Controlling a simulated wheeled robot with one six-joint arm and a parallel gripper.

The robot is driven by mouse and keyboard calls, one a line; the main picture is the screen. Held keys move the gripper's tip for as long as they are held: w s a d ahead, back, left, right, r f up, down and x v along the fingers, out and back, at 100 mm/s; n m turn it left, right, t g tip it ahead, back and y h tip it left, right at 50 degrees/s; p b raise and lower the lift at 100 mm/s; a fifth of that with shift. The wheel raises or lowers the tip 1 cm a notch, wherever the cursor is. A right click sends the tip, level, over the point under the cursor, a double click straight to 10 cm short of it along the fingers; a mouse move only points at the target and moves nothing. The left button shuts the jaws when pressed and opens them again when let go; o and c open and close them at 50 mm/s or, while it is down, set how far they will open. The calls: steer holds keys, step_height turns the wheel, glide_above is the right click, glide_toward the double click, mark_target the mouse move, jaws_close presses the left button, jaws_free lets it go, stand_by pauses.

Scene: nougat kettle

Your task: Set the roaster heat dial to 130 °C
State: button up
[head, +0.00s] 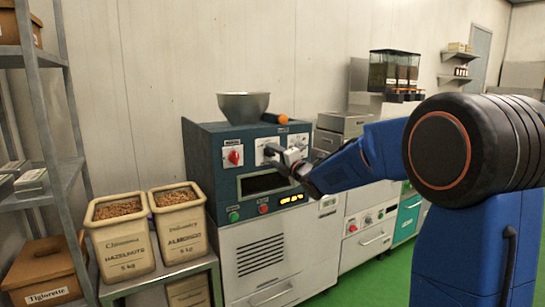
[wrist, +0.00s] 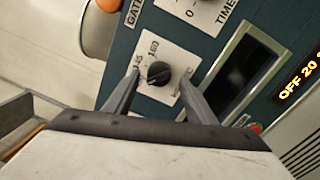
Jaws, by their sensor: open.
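The roaster (head: 215,150) is a dark teal control box on a pale cabinet. In the wrist view, a round black dial (wrist: 158,73) sits on a white scale plate (wrist: 172,50), with "160" printed above it; I take it to be the heat dial. My gripper (wrist: 159,78) is open, with one finger on each side of the dial; whether they touch it is unclear. The dial's exact setting is too small to read. In the head view my gripper (head: 275,158) covers much of the middle plate. The amber display (wrist: 299,80) reads "OFF 20", cut off at the edge.
A red knob (head: 233,157) is left of my gripper. The timer knob (wrist: 206,5) and "GATE" label are near. Green (head: 234,216) and red (head: 263,208) buttons sit below the window. A steel hopper (head: 243,106) tops the roaster. Nut bins (head: 122,240) stand left.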

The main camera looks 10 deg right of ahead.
steer(key=v, duration=1.6)
steer(key=s+d+f+m+g+h, duration=0.3)
steer(key=s+f+m+h, duration=0.1)
steer(key=s+m, duration=0.4)
steer(key=s+d+f+m+g+h, duration=0.2)
steer(key=s+d+f+m+h, duration=0.15)
steer(key=s+m, duration=0.4)
steer(key=s+a+f+m+g, duration=0.1)
steer(key=s+f+m+g, duration=0.1)
steer(key=s, duration=0.6)
steer(key=s+a+f+m+g+y, duration=0.1)
steer(key=s+a+f+m+g, duration=0.1)
steer(key=s+f, duration=0.4)
steer(key=s+a+f+m+g, duration=0.2)
steer(key=s+f+m+g, duration=0.2)
steer(key=s, duration=0.6)
steer(key=shift+s+m, duration=0.4)
steer(key=shift+m, duration=0.45)
